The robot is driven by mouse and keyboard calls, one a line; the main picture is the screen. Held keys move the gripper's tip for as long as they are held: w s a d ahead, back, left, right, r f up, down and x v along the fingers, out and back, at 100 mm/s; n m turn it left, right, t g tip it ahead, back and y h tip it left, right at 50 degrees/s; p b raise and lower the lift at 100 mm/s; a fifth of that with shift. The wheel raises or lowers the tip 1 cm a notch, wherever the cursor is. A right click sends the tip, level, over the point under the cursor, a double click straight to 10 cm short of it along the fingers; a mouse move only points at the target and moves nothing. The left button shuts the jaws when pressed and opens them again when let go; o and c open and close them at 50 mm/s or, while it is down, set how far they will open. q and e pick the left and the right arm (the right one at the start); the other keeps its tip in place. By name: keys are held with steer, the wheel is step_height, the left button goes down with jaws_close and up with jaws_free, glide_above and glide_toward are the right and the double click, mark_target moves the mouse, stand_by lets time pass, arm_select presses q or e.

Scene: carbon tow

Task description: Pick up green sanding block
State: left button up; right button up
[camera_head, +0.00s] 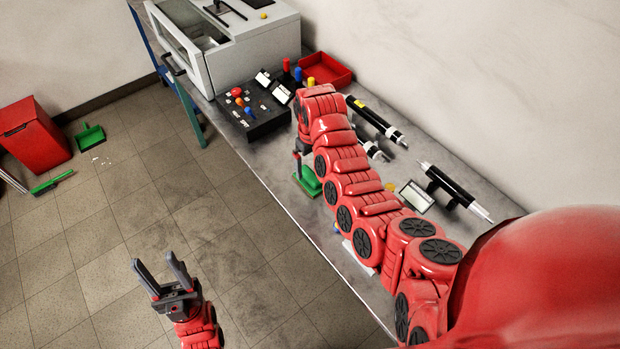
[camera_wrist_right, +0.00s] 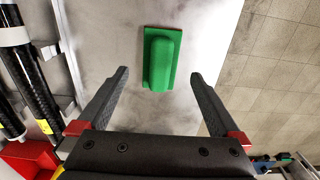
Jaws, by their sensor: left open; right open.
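The green sanding block (camera_wrist_right: 160,60) lies on the grey table (camera_wrist_right: 110,30), seen from above in the right wrist view. It has a flat base with a raised rounded grip. In the head view the block (camera_head: 308,181) is partly hidden behind my right arm. My right gripper (camera_wrist_right: 160,88) is open and empty above the table, its two fingers on either side of the block's near end in the picture, with the block beyond and between the tips. My left gripper (camera_head: 155,266) is open and empty over the floor, left of the table.
Black tubes (camera_head: 376,120) and another black cylinder (camera_head: 448,186) lie along the wall side. A black control box (camera_head: 262,125) with coloured knobs, a red tray (camera_head: 325,70) and a grey machine (camera_head: 240,45) stand farther back. The table's front edge lies close to the block.

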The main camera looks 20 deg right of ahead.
mark_target(310, 174)
steer(key=shift+s+f, duration=0.1)
steer(key=shift+f, duration=0.3)
steer(key=shift+a+f+p, duration=0.1)
steer(key=shift+f+p, duration=0.55)
steer(key=shift+f, duration=0.05)
steer(key=shift+w+f, duration=0.3)
steer(key=shift+f, duration=0.35)
steer(key=shift+a+f, duration=0.1)
steer(key=shift+f, duration=1.2)
steer(key=c, duration=1.3)
steer(key=shift+o, duration=0.2)
steer(key=shift+r, duration=0.15)
